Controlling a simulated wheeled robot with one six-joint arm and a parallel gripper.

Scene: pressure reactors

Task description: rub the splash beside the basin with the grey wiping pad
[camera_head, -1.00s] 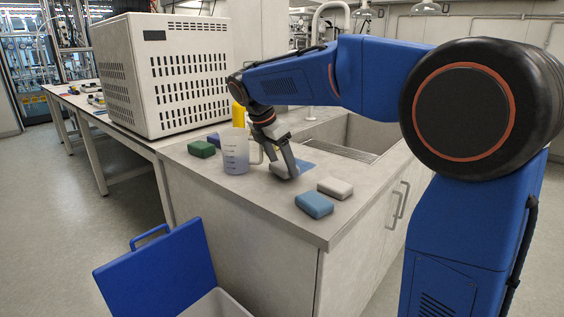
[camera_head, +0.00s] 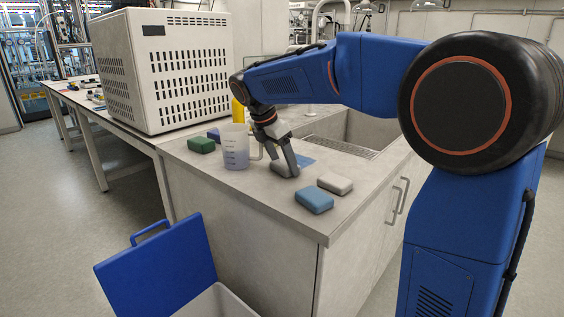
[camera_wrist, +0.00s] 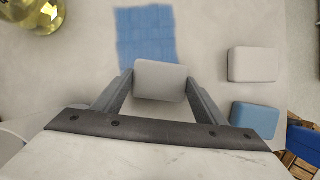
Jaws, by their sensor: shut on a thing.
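The grey wiping pad (camera_wrist: 160,80) is held between the two fingers of my gripper (camera_wrist: 160,88). In the head view the pad (camera_head: 281,170) is low at the counter top, partly hidden by a finger; I cannot tell whether it touches. The splash is a flat blue patch (camera_wrist: 146,38) just ahead of the pad in the wrist view. In the head view the splash (camera_head: 305,161) shows right of my gripper (camera_head: 286,168), on the basin side. The basin (camera_head: 350,140) is sunk in the counter behind it.
A white block (camera_head: 335,183) and a blue block (camera_head: 314,200) lie to the right, near the counter's front edge. A beaker (camera_head: 236,148), a green block (camera_head: 201,145) and a yellow vessel (camera_head: 238,112) stand left. A blue-lidded bin (camera_head: 160,262) is below.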

